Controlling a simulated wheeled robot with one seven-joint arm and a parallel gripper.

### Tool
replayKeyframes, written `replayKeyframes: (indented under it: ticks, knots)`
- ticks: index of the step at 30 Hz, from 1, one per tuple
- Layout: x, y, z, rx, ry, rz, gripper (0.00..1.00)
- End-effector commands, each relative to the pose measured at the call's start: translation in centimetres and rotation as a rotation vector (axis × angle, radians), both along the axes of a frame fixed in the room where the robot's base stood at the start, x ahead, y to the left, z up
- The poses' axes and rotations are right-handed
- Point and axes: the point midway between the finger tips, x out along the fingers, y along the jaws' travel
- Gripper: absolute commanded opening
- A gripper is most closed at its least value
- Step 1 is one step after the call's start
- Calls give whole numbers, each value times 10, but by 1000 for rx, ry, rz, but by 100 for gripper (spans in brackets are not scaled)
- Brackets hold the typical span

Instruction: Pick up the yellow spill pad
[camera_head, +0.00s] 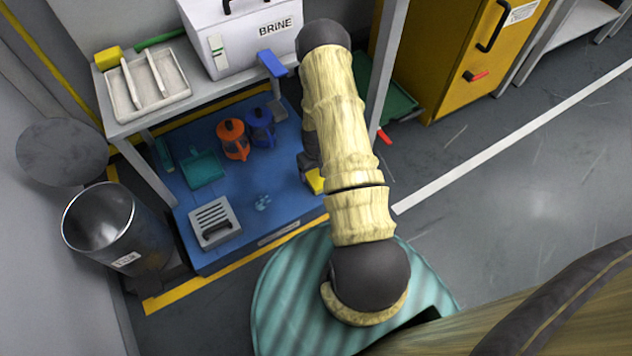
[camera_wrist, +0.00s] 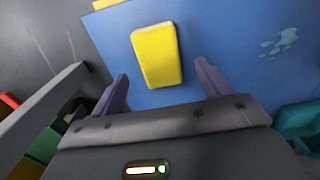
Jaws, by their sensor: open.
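The yellow spill pad (camera_wrist: 156,54) is a rounded rectangular block lying on the blue platform (camera_wrist: 220,75) in the wrist view. In the head view, only part of the pad (camera_head: 315,181) shows beside my arm, which hides the rest. My gripper (camera_wrist: 162,71) is open and empty. In the wrist view, its two purple fingers point toward the pad, with the pad's near end between them in the picture. I cannot tell the height gap. In the head view, my arm mostly hides the gripper.
A small puddle (camera_head: 263,203), a grey slotted box (camera_head: 214,222), a teal dustpan (camera_head: 202,168), and orange (camera_head: 233,140) and blue (camera_head: 261,127) jugs are on the platform. A shelf (camera_head: 188,99) overhangs its back, holding another yellow block (camera_head: 108,58). A metal bin (camera_head: 115,230) stands left.

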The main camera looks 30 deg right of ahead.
Motion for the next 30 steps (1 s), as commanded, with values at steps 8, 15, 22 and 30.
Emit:
replayKeyframes:
  ticks: [8, 15, 22, 30]
  knots:
    - [0, 0, -7, 0, 0, 0, 78]
    - [-1, -1, -34, 0, 0, 0, 78]
    - [-1, -1, -52, 0, 0, 0, 78]
    - [-1, -1, -51, 0, 0, 0, 78]
